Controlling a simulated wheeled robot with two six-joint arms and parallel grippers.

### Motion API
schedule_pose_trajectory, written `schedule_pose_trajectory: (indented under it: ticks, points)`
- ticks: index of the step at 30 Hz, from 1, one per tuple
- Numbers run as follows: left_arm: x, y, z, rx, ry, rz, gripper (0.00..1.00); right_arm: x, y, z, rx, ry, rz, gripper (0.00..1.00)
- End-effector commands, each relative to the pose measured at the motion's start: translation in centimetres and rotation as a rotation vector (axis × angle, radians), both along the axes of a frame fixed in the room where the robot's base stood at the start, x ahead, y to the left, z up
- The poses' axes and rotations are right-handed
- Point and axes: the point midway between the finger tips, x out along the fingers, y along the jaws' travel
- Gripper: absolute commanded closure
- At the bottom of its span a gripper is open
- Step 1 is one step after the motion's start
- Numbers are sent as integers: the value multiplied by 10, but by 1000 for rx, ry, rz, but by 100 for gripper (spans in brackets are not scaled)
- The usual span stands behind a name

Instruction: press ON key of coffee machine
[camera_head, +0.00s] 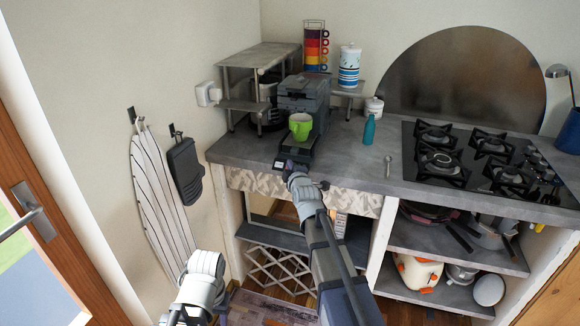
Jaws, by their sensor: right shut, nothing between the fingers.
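The coffee machine (303,95) is a dark grey, boxy appliance at the back left of the counter. A green mug (300,127) stands at its front and hides part of it. My right gripper (284,166) is shut and empty, low in front of the machine near the counter's front edge. I cannot tell whether its tip touches the machine. The ON key is too small or hidden to make out. My left arm shows only at the bottom left, and its gripper is not clearly in view.
A small metal shelf (262,56) stands left of the machine. A rack of coloured cups (314,45), a striped canister (349,68) and a teal bottle (369,130) stand nearby. A spoon (388,165) and gas hob (480,160) lie right. The counter between bottle and mug is mostly clear.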

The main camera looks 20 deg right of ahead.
Motion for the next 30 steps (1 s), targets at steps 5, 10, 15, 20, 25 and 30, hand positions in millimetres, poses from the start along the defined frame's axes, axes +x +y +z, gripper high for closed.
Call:
schedule_pose_trajectory:
  ticks: [5, 10, 15, 20, 25, 30]
  points:
    - [0, 0, 4, 0, 0, 0, 50, -3, 2, 4, 1, 0, 0, 100]
    - [0, 0, 4, 0, 0, 0, 50, -2, 2, 4, 1, 0, 0, 100]
    - [0, 0, 14, 0, 0, 0, 50, -8, 5, 14, 0, 0, 1, 100]
    - [0, 0, 27, 0, 0, 0, 50, -17, 11, 27, 0, 0, 1, 100]
    - [0, 0, 39, 0, 0, 0, 50, -25, 17, 39, 0, 0, 1, 100]
    - [0, 0, 48, 0, 0, 0, 50, -32, 22, 48, 0, 0, 1, 100]
